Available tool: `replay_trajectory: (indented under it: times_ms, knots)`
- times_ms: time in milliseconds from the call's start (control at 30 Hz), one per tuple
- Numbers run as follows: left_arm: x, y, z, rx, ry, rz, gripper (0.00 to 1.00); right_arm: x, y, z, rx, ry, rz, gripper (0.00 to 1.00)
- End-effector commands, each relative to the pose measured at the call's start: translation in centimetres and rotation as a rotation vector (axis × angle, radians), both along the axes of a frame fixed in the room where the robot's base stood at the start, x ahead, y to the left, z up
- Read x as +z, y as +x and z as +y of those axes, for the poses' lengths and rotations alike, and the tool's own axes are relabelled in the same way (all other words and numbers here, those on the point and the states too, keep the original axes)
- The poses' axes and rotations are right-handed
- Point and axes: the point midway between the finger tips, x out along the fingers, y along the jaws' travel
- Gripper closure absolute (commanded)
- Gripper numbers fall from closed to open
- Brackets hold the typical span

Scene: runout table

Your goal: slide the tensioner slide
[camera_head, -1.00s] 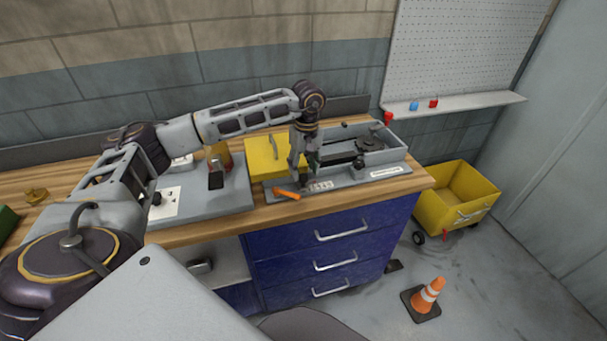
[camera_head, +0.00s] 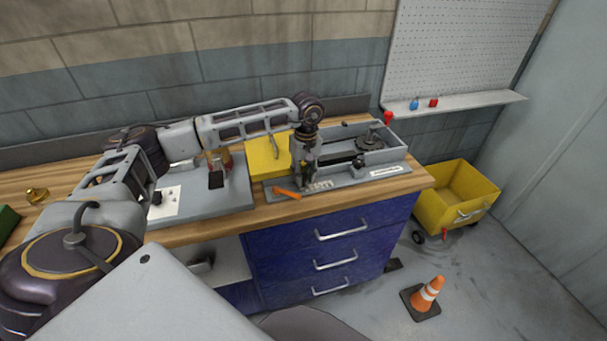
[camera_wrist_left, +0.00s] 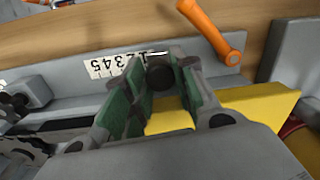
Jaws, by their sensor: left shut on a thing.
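In the head view my left gripper (camera_head: 304,183) points down at the front left of the grey machine (camera_head: 352,178) and hides the knob. A white numbered scale (camera_wrist_left: 115,65) lies along the rail beside the knob; it also shows in the head view (camera_head: 321,185). My right gripper is not in view.
An orange handle (camera_head: 286,193) lies close to the left gripper, at the machine's front edge. A yellow cover (camera_head: 262,156) stands behind it. A grey panel (camera_head: 232,190) is to the left. A yellow cart (camera_head: 460,190) and a cone (camera_head: 427,296) stand on the floor at right.

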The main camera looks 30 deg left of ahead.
Motion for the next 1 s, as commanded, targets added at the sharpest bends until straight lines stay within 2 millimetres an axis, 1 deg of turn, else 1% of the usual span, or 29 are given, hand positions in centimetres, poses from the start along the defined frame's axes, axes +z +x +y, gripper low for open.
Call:
replay_trajectory:
  times_ms: [33,67,100,333,500,733,1000]
  knots:
    - [0.0,0.0,0.0,0.000,0.000,0.000,0.96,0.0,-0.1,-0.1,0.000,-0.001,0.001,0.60]
    - [0.0,0.0,0.0,0.000,0.000,0.000,1.00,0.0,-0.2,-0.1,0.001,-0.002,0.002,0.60]
    - [0.0,0.0,0.0,0.000,-0.001,-0.001,1.00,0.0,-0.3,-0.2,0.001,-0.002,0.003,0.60]
    - [0.0,0.1,-0.1,-0.001,-0.001,-0.001,1.00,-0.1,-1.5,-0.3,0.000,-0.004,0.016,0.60]
    - [0.0,0.8,-0.7,-0.001,-0.001,-0.002,1.00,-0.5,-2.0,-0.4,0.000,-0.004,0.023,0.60]
    - [0.0,1.9,-1.7,-0.002,-0.002,-0.003,1.00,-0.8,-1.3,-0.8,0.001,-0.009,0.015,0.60]
    - [0.1,2.1,-1.7,0.000,0.000,-0.002,1.00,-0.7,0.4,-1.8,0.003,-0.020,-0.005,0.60]
